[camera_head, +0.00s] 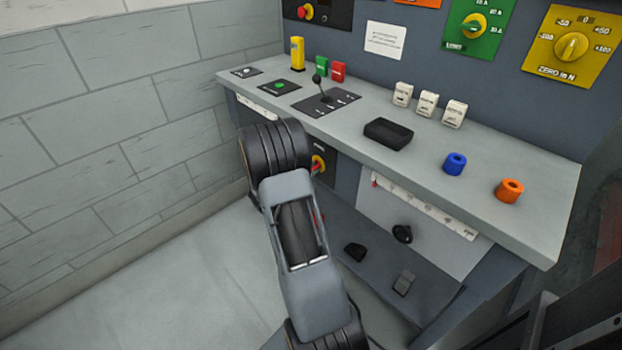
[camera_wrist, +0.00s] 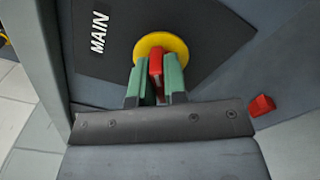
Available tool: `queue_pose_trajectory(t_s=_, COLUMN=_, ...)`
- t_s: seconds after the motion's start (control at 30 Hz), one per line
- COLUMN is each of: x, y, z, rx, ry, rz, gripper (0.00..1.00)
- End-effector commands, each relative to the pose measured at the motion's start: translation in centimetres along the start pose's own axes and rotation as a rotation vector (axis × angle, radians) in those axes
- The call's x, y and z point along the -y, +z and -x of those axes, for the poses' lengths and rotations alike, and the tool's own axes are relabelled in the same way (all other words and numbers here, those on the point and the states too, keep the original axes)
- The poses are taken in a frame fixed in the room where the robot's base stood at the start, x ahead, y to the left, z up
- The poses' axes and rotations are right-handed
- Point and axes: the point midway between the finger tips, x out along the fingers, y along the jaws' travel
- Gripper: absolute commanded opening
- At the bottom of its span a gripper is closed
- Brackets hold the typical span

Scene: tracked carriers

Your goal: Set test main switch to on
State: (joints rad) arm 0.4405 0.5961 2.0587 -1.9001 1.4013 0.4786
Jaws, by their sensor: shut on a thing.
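The main switch is a red handle (camera_wrist: 156,64) on a round yellow disc (camera_wrist: 177,43), set on a dark plate (camera_wrist: 115,66) with the word MAIN. In the wrist view, my gripper (camera_wrist: 155,82) has its two green fingers closed on either side of the red handle. The handle stands nearly upright in this view, and the fingers hide its lower part. No on or off mark is readable. In the head view, the yellow disc (camera_head: 318,164) shows on the panel below the bench top, partly behind my arm. My gripper is mostly hidden there.
The bench top (camera_head: 540,222) above carries a black lever plate (camera_head: 326,103), a black tray (camera_head: 388,134), white blocks, and blue (camera_head: 455,163) and orange (camera_head: 509,190) rings. A lower shelf (camera_head: 375,262) holds small dark things. A small red block (camera_wrist: 262,105) shows right of my gripper.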

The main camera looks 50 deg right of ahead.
Motion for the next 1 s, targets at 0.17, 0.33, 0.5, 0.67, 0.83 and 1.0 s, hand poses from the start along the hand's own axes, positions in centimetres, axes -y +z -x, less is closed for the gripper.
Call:
queue_pose_trajectory(t_s=0.17, x=0.81, y=-0.49, z=0.00, rx=0.001, ry=0.001, rz=-0.168, gripper=0.00)
queue_pose_trajectory(t_s=0.33, x=0.85, y=-0.47, z=0.01, rx=0.002, ry=0.001, rz=-0.315, gripper=0.00)
queue_pose_trajectory(t_s=0.5, x=0.84, y=-0.44, z=0.01, rx=0.001, ry=0.000, rz=-0.438, gripper=0.00)
queue_pose_trajectory(t_s=0.67, x=0.75, y=-0.37, z=0.01, rx=0.001, ry=0.000, rz=-0.526, gripper=0.00)
queue_pose_trajectory(t_s=0.83, x=0.62, y=-0.29, z=0.00, rx=0.001, ry=-0.002, rz=-0.589, gripper=0.00)
queue_pose_trajectory(t_s=1.0, x=0.49, y=-0.18, z=0.01, rx=0.001, ry=-0.002, rz=-0.623, gripper=0.00)
